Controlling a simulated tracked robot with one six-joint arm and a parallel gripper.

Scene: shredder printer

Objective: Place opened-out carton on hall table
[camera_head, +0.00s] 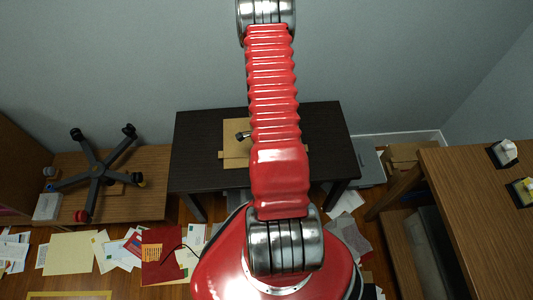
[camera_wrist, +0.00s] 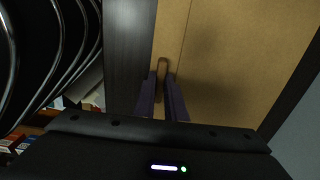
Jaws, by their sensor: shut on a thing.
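The opened-out carton (camera_head: 235,128) is flat tan cardboard at the dark hall table (camera_head: 195,135), partly hidden behind my red arm in the head view. It fills much of the wrist view (camera_wrist: 235,60), with the dark wood of the table (camera_wrist: 128,40) along its left side. My gripper (camera_wrist: 163,98) has its two fingers close together at the carton's left part, shut on it, with a brown rounded piece showing between the fingertips. In the head view my gripper is mostly hidden by the arm. Whether the carton rests fully on the tabletop cannot be told.
An upturned chair base (camera_head: 97,172) lies on a wooden surface at left. Papers and folders (camera_head: 165,255) litter the floor in front. A wooden desk (camera_head: 480,190) stands at right, with a cardboard box (camera_head: 405,155) beside it. The left end of the hall table is clear.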

